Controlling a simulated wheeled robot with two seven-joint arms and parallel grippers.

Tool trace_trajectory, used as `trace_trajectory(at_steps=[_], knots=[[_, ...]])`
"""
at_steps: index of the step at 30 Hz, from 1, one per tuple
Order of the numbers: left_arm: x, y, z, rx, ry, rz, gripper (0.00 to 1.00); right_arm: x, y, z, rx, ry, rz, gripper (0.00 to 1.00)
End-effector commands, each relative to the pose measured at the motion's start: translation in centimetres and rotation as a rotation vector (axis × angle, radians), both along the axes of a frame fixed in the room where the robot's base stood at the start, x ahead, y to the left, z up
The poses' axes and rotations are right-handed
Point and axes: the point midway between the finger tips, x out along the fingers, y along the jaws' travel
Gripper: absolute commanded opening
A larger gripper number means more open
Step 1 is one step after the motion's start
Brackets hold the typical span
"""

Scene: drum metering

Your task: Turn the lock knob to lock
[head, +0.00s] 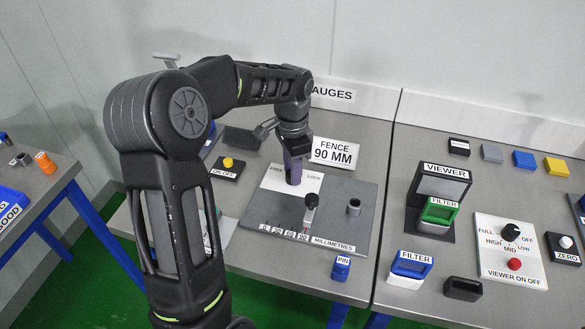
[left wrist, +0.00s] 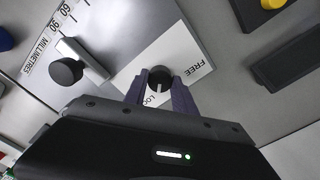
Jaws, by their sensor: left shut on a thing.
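The lock knob (left wrist: 160,77) is a small black knob on a white plate marked FREE and LOCK. In the left wrist view it sits between the fingertips of my left gripper (left wrist: 161,84), which is shut on it. A pale mark on the knob points roughly toward the gripper; its exact setting is hard to tell. In the head view my left gripper (head: 294,178) reaches down onto the white plate (head: 310,184) and hides the knob. My right gripper is not in view.
The FENCE 90 MM sign (head: 335,153) stands behind. A blue PIN block (head: 341,268) is in front; the viewer (head: 440,195) is right.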

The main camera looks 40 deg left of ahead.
Motion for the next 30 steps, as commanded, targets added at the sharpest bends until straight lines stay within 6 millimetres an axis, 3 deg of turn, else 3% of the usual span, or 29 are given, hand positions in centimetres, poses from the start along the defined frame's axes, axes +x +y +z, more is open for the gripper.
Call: trace_trajectory(at_steps=[11,12,20,30], knots=[[0.08,0.03,0.08,0.001,-0.003,-0.008,0.0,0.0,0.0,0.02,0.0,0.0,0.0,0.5],[0.08,0.03,0.08,0.001,-0.003,-0.008,0.33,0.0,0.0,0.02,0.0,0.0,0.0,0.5],[0.04,0.01,0.04,0.0,-0.001,-0.007,0.54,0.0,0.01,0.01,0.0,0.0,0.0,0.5],[0.08,0.01,0.47,0.001,-0.003,-0.006,0.54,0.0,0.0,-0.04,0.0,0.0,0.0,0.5]])
